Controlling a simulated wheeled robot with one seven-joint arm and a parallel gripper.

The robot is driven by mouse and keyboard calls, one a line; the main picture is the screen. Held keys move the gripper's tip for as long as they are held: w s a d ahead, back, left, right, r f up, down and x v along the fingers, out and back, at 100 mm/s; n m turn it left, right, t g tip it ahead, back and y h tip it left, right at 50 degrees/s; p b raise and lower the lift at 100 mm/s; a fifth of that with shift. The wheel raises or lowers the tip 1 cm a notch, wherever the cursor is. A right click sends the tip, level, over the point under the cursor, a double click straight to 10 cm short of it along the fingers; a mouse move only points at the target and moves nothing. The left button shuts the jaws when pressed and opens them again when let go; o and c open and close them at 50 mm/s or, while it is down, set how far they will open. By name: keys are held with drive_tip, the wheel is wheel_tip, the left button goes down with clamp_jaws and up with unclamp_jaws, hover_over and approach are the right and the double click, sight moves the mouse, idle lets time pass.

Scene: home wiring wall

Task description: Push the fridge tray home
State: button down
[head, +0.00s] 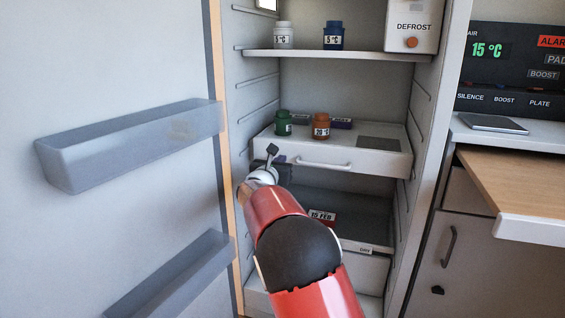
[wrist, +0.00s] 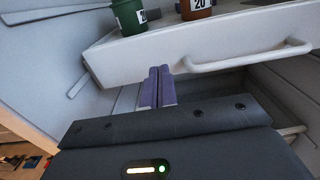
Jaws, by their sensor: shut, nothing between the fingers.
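The white fridge tray (head: 385,165) sits on the middle level of the open fridge, its front face and bar handle (head: 325,164) toward me. A green jar (head: 283,123) and an orange jar (head: 321,126) stand on it. How far out the tray stands is hard to tell. My gripper (head: 271,152) is at the left end of the tray's front, left of the handle. In the wrist view, its purple fingers (wrist: 157,83) are shut and empty, pointing at the lower edge of the tray front (wrist: 130,60). I cannot tell whether they touch it.
The fridge door with its bins (head: 130,145) stands open at the left. A shelf (head: 335,55) with two jars is above. A dark lower level with a dated label (head: 322,216) is below, partly behind my arm. A counter (head: 530,180) and control panel (head: 510,65) are at the right.

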drive_tip(key=b+v, duration=0.1)
drive_tip(key=v, duration=0.9)
drive_tip(key=s+d+f+m+g+h, duration=0.1)
drive_tip(key=s+d+m+g, duration=0.8)
drive_tip(key=s+d+m, duration=1.05)
drive_tip(key=s+a+f+m+g+y, duration=0.1)
drive_tip(key=s+f+m+y, duration=0.2)
drive_tip(key=s+m, duration=0.3)
drive_tip(key=s+a+f+m+g+y+p, duration=0.1)
drive_tip(key=s+f+m+y, duration=0.3)
drive_tip(key=s, duration=1.3)
drive_tip(key=shift+s+a+m, duration=0.25)
drive_tip(key=shift+a+m, duration=0.4)
drive_tip(key=shift+m, duration=0.6)
